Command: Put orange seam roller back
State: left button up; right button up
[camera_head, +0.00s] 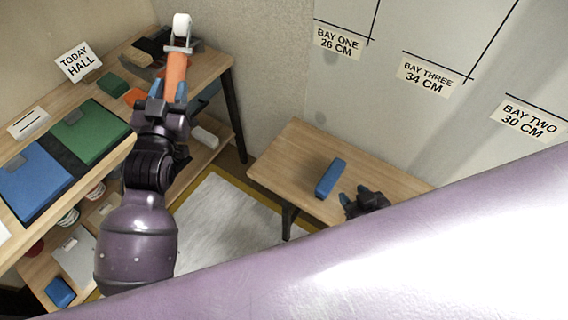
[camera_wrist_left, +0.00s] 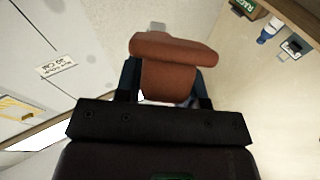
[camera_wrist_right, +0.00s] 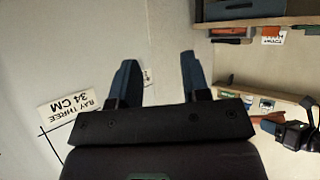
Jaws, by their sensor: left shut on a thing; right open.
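The orange seam roller (camera_head: 176,72) is held up in my left gripper (camera_head: 167,92), its white wheel (camera_head: 182,25) pointing up and away. It shows over the long bench's far right end in the head view; the height gap is hard to judge. In the left wrist view its orange handle (camera_wrist_left: 172,62) lies between the fingers, with the wheel mostly hidden behind it. My left gripper is shut on the handle. My right gripper (camera_head: 362,202) is open and empty beside the small table. Its two spread fingers show in the right wrist view (camera_wrist_right: 160,82).
The long bench (camera_head: 215,72) carries a TODAY HALL sign (camera_head: 78,62), a small green block (camera_head: 111,85), an orange piece (camera_head: 134,96), and large green (camera_head: 90,130) and blue (camera_head: 38,178) cases. A blue bar (camera_head: 330,178) lies on the small table (camera_head: 298,150). Labelled wall bays stand behind.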

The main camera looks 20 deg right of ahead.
pick_arm(q)
jog(key=w+d+f+m+g+h+b, duration=0.1)
jog(key=d+f+m+g+h+b, duration=0.2)
jog(key=d, duration=0.4)
jog(key=w+d+f+g+h+b, duration=0.1)
jog(key=d+f+g+b, duration=0.2)
jog(key=d+f, duration=0.35)
jog(key=d+f+g+b, duration=0.2)
jog(key=d+f+b, duration=0.1)
jog(key=d+f, duration=0.2)
jog(key=d+f+m+g+b, duration=0.1)
jog(key=d+f+g+b, duration=0.1)
jog(key=d+f, duration=0.3)
notch_tip(320, 180, down, 5)
jog(key=shift+w+r+y+b, duration=0.15)
jog(key=shift+w+y+b, duration=0.3)
jog(key=shift+b, duration=0.35)
pick_arm(e)
notch_tip(320, 180, down, 14)
jog(key=s+g, duration=0.1)
jog(key=shift+s+a+g, duration=0.15)
jog(key=shift+s+g, duration=0.25)
